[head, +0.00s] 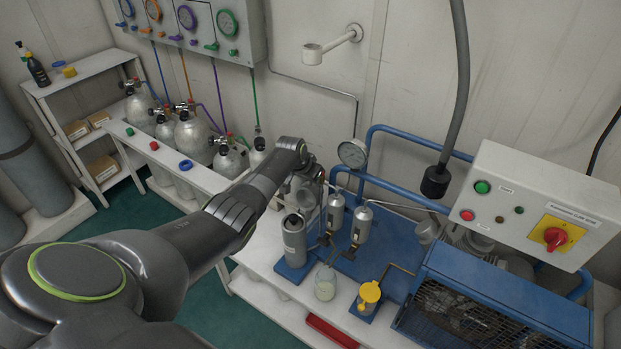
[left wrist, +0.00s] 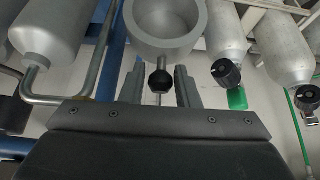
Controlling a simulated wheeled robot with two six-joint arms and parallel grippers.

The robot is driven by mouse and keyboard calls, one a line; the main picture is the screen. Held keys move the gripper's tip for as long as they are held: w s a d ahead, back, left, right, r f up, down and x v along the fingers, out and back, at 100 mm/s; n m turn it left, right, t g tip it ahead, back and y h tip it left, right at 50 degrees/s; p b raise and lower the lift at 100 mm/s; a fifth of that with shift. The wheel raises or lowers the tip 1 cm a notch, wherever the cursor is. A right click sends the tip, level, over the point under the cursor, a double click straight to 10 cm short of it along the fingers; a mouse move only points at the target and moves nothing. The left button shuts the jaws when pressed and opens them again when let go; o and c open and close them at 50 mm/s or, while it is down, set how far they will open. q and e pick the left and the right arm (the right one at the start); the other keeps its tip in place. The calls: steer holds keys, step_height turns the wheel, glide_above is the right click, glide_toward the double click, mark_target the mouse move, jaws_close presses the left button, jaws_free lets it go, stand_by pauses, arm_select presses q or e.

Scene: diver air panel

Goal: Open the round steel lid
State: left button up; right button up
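In the left wrist view a round steel part (left wrist: 165,42), which looks like the lid, shows a thick rim around a recessed face. A short rod with a black ball knob (left wrist: 160,88) sticks out from its edge. My left gripper (left wrist: 160,84) has its two fingers apart, one on each side of the knob, with gaps visible; how deep the knob sits between them is hard to tell. In the head view my left wrist hides most of this spot. A grey steel cylinder (head: 294,243) stands upright just in front of it. My right gripper is not in view.
Two small steel cylinders (head: 361,226) with pipes stand right of my wrist. A glass jar (head: 325,284) and yellow cup (head: 370,292) are nearer. A pressure gauge (head: 352,153) is behind. Gas bottles (head: 194,135) line the left bench. A control box (head: 525,205) is at right.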

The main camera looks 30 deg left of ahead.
arm_select(q)
steer(key=shift+o, duration=1.1)
steer(key=shift+f, duration=0.1)
steer(key=shift+p+v, duration=0.35)
steer(key=shift+v, duration=0.6)
steer(key=v, duration=1.5)
steer(key=shift+r, duration=0.25)
